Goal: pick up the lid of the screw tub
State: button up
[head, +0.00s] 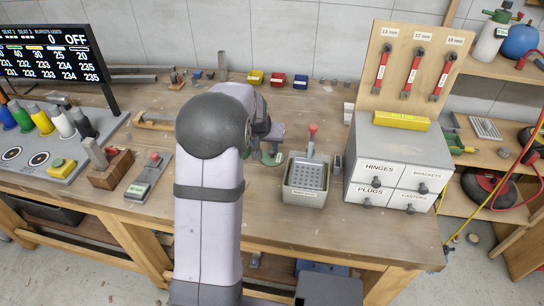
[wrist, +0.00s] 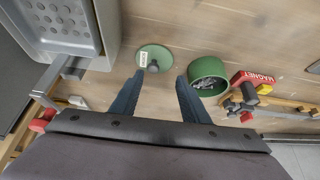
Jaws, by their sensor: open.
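The lid, a flat green disc (wrist: 154,55) with a dark knob and a small white label, lies on the wooden bench in the wrist view. The round green tub (wrist: 208,70) stands open to its right, with small grey pieces inside. My gripper (wrist: 161,75) is open and empty, its two dark fingers pointing towards the lid. The knob appears between the fingertips in the picture; I cannot tell the height gap. In the head view my arm hides most of this spot, and only a bit of green (head: 279,158) shows beside my gripper (head: 270,145).
A grey perforated tray (head: 307,190) stands right of my gripper, with a drawer cabinet (head: 392,160) further right. A red magnet block (wrist: 252,78) lies beside the tub in the wrist view. A red-knobbed device (head: 150,178) is on the left. Bench between is clear.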

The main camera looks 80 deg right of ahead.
aim_at(272, 151)
jog(key=shift+s+d+p+x, duration=0.15)
jog(key=shift+p+x, duration=0.4)
jog(key=shift+x, duration=0.7)
jog(key=shift+s+d+p+x, duration=0.1)
jog(key=shift+s+p+x, duration=0.35)
jog(key=shift+x, duration=0.85)
jog(key=shift+s+d+p+x, duration=0.1)
jog(key=shift+p+x, duration=0.55)
jog(key=shift+x, duration=0.6)
jog(key=shift+r, duration=0.15)
jog(key=shift+c, duration=0.7)
grip_shut()
